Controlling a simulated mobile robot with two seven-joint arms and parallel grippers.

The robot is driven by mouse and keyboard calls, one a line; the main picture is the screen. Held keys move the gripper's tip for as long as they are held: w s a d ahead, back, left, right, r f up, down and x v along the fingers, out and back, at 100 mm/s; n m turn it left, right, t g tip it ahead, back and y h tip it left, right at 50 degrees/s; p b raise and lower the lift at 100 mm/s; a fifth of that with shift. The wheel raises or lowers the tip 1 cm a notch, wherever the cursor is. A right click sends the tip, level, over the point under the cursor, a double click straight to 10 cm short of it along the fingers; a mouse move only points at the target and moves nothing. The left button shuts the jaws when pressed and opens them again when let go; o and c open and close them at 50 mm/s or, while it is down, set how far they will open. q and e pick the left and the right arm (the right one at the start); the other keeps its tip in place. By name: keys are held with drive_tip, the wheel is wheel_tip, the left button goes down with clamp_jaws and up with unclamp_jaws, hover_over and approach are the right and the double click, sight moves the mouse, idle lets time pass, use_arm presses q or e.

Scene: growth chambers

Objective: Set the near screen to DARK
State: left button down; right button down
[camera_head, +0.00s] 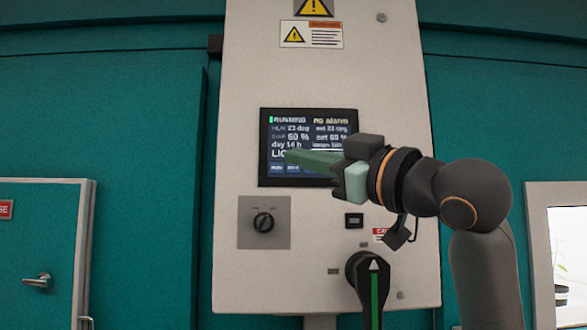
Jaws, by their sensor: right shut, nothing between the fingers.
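The near screen (309,116) is a dark display on a tall pale control panel. Its top line reads RUNNING with a green mark, and what looks like "no alarm". Smaller lines show degrees, 60 % and day hours. A large word beginning "LI" is mostly hidden behind my right gripper. Small buttons (277,168) run along the bottom edge, the right ones partly covered. My right gripper (290,156) is shut and empty, its greenish fingers pointing left across the lower half of the screen. I cannot tell whether it touches the glass. My left gripper is not in view.
Below the screen are a black rotary knob (263,222) on a grey plate, a small dark display (354,220) and a large black handle (368,272) with a white arrow. Warning labels (311,35) are above. A teal door (40,250) with a lever is at left.

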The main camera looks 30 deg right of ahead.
sight(300, 169)
drive_tip(key=w+d+p, duration=0.1)
drive_tip(key=w+d, duration=0.3)
drive_tip(key=w, duration=0.3)
drive_tip(key=shift+w+d, duration=0.25)
drive_tip(key=shift+d, duration=0.1)
idle(1.8)
drive_tip(key=shift+w+p, duration=0.1)
drive_tip(key=shift+p, duration=0.3)
drive_tip(key=shift+w+d, duration=0.2)
drive_tip(key=shift+w, duration=0.05)
drive_tip(key=shift+w+d+p, duration=0.2)
drive_tip(key=shift+w+p, duration=0.1)
drive_tip(key=shift+p, duration=0.05)
idle(0.4)
drive_tip(key=shift+s+a, duration=0.4)
drive_tip(key=shift+s, duration=0.25)
